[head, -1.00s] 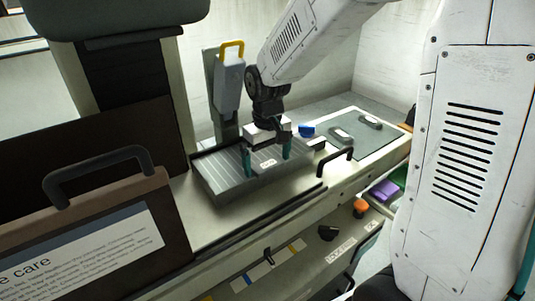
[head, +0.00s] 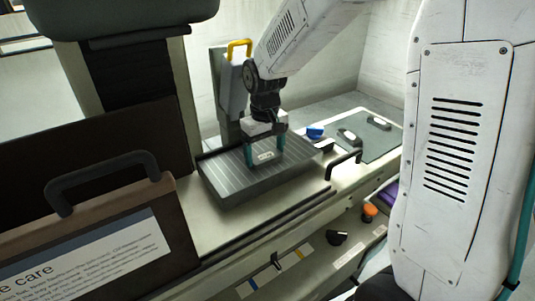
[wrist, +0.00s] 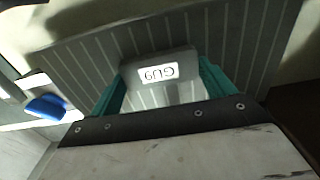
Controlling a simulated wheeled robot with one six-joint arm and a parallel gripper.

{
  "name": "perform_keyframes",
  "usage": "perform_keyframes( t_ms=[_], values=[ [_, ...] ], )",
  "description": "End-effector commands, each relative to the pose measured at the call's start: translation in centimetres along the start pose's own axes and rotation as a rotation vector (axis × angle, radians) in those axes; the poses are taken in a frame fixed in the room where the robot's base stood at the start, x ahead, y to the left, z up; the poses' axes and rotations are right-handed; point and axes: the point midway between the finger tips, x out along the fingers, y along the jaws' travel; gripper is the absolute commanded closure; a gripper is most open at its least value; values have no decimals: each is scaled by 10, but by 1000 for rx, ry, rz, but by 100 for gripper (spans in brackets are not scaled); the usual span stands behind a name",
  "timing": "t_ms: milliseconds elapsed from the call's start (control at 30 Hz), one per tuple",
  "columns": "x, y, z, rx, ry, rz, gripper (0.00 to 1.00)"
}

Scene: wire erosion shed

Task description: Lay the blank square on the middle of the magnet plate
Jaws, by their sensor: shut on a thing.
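My gripper (head: 265,152) is over the magnet plate (head: 225,183), a grey ribbed slab on the bench. It is shut on the blank, a grey block with a white label (head: 265,156), between two teal fingers. The wrist view shows the blank (wrist: 160,62) with its label reading GU9 upside down, a teal finger at either side. The plate's ribs (wrist: 245,50) run beyond it in that view. The blank looks close to square with the ribs. I cannot tell whether it touches the plate or hangs just above it.
Behind the plate stands a grey post with a yellow-handled unit (head: 236,80). To the right are a blue object (head: 315,132), a black handle (head: 343,162) and a grey-green mat (head: 372,140) with small pieces. A dark sign board (head: 90,230) with a handle stands at front left.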

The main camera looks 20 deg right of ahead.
Motion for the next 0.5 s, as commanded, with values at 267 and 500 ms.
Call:
perform_keyframes(
  t_ms=[267, 500],
  values=[
    [0, -2, -12, -3, 0, 0, 58],
    [0, -4, -13, -5, 0, 0, 58]
  ],
)
